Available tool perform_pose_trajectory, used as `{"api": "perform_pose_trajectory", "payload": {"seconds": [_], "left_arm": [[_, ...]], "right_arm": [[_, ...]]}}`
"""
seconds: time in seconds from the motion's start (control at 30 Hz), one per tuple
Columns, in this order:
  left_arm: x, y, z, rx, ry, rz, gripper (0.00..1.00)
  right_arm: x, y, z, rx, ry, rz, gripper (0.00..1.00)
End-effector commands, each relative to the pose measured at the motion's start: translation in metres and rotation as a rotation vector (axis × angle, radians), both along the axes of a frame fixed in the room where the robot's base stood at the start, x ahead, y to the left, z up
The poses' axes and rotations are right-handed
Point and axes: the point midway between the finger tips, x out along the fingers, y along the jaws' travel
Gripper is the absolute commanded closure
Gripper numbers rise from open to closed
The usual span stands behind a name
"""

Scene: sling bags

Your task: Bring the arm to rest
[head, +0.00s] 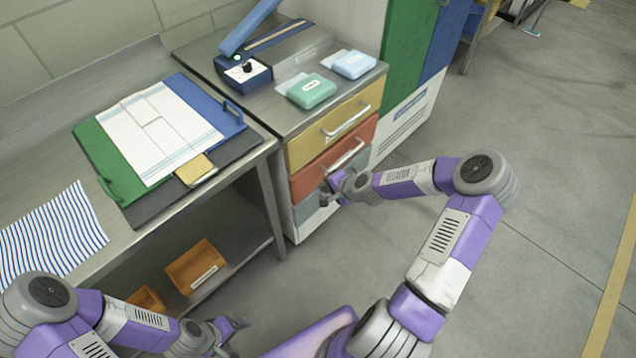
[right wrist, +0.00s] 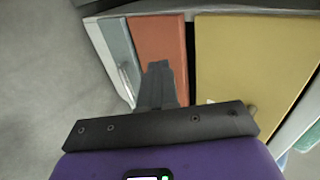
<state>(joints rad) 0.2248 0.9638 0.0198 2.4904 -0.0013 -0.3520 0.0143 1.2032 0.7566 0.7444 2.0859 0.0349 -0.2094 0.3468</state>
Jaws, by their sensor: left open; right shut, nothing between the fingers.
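My right gripper (head: 338,184) is in front of the drawer cabinet at the red drawer (head: 315,172). In the right wrist view its fingers (right wrist: 158,88) are together, with nothing between them, and overlap the red drawer front (right wrist: 160,45) in the picture. Whether they touch it I cannot tell. My left gripper (head: 228,328) is low at the bottom of the head view, in front of the workbench's lower shelf, open and empty.
The cabinet has a yellow drawer (head: 318,130) above the red one and a grey drawer below. A sealer (head: 247,72) and green and blue packs (head: 311,91) stand on top. The bench (head: 255,158) holds a sling bag board (head: 160,135). Open floor (head: 560,180) lies to the right.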

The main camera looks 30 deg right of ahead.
Motion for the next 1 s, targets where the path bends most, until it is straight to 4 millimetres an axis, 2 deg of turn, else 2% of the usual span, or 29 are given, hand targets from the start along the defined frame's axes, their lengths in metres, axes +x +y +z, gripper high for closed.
{"api": "perform_pose_trajectory", "payload": {"seconds": [0.13,0.43,0.53,0.57,0.67,0.77,0.8,0.9,1.0], "left_arm": [[0.0,0.0,0.005,0.0,0.001,0.0,0.19],[0.0,0.0,0.005,0.0,0.001,0.0,0.19],[0.0,0.0,0.006,0.0,0.001,0.0,0.19],[0.0,0.0,0.007,0.0,0.001,0.0,0.19],[0.0,0.0,0.01,0.0,0.001,0.0,0.19],[0.0,0.0,0.015,0.0,0.001,0.0,0.19],[0.0,0.0,0.017,0.0,0.001,0.0,0.19],[0.0,0.0,0.021,0.0,0.001,0.0,0.19],[0.0,0.0,0.025,0.0,0.001,0.0,0.19]], "right_arm": [[-0.01,-0.003,0.01,0.0,0.001,-0.001,1.0],[-0.013,-0.003,0.011,0.001,0.001,0.001,1.0],[-0.014,0.008,0.007,0.001,0.011,0.026,1.0],[-0.015,0.015,0.005,-0.001,0.017,0.044,1.0],[-0.023,0.054,-0.009,-0.008,0.053,0.14,1.0],[-0.043,0.106,-0.027,-0.03,0.106,0.288,1.0],[-0.053,0.126,-0.034,-0.043,0.128,0.352,1.0],[-0.086,0.17,-0.051,-0.085,0.186,0.513,1.0],[-0.123,0.203,-0.065,-0.135,0.239,0.672,1.0]]}}
